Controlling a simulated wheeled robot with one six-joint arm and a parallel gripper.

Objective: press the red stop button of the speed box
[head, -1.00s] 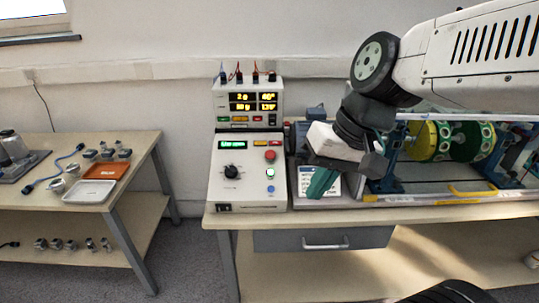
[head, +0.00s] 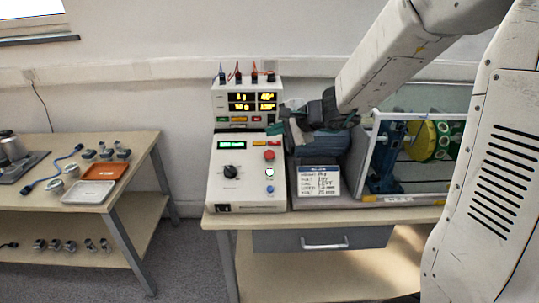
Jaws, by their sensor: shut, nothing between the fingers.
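The speed box (head: 245,187) is the lower white sloped box on the right bench. Its round red stop button (head: 269,155) sits at the upper right of its panel, with a black knob (head: 230,171) to the left and a green display (head: 231,144) above. My gripper (head: 275,129) is shut and empty. Its green fingertips are just above and slightly right of the red button in the picture, apart from it. How far the tips are from the panel in depth I cannot tell.
A meter box (head: 247,103) with yellow displays and cable plugs stands behind the speed box. A label card (head: 319,181) and a framed rig with a yellow-green disc (head: 421,141) are to the right. A side table with trays (head: 90,193) is at left.

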